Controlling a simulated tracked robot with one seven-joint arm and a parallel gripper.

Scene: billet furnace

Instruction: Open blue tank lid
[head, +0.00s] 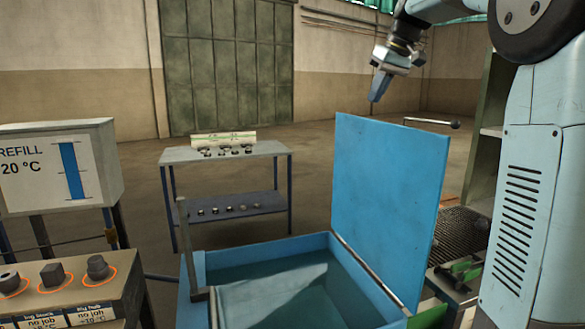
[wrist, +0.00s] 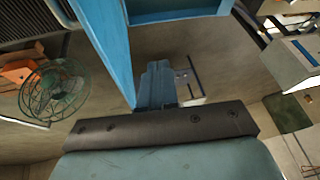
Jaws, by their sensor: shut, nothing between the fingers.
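The blue tank (head: 198,268) stands in the lower middle of the head view, with water visible inside. Its blue lid (head: 385,200) stands up nearly vertical along the hinge rod at the tank's right side, so the tank is open. My gripper (head: 378,90) is above the lid's top edge, apart from it in the picture, with its fingers pointing down. In the wrist view the blue fingers (wrist: 157,82) are together and empty. A blue panel, apparently the lid (wrist: 108,40), shows beside them.
A refill panel (head: 50,170) and a console with knobs (head: 55,295) stand at left. A small table (head: 225,153) with small parts is behind the tank. A metal rod (head: 430,122) shows behind the lid. A green wire-caged fan (wrist: 55,90) is at left in the wrist view.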

